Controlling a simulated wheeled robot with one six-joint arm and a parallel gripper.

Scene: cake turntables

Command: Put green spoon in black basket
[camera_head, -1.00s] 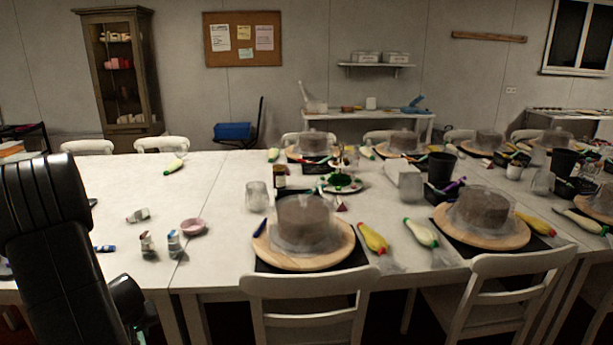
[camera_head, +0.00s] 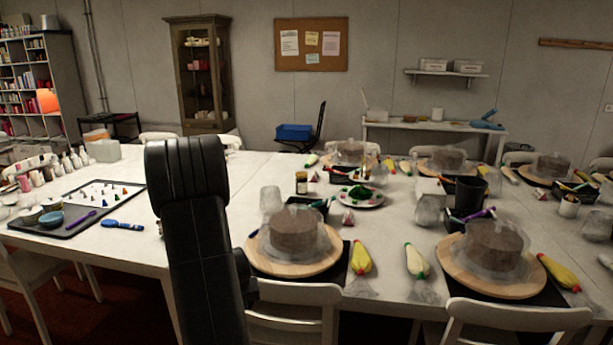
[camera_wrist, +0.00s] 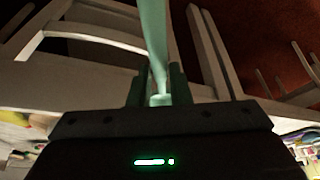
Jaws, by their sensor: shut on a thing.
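In the wrist view my gripper (camera_wrist: 155,90) is shut on a pale green spoon (camera_wrist: 155,35). Its handle stands out from between the fingers, and its far end runs out of the top of the picture. My gripper and the spoon do not show in the head view, where only my black arm shows. Small black baskets with tools in them stand on the table in the head view: one (camera_head: 470,217) right of centre, one (camera_head: 310,206) nearer the middle behind a cake. My gripper's distance to them cannot be told.
Wrapped brown cakes (camera_head: 296,232) stand on round wooden turntables (camera_head: 290,268) along the white table (camera_head: 250,180). Yellow and green piping bags (camera_head: 361,258) lie between them. White chairs (camera_head: 295,300) line the near edge. A black tray (camera_head: 75,210) with small nozzles lies at left.

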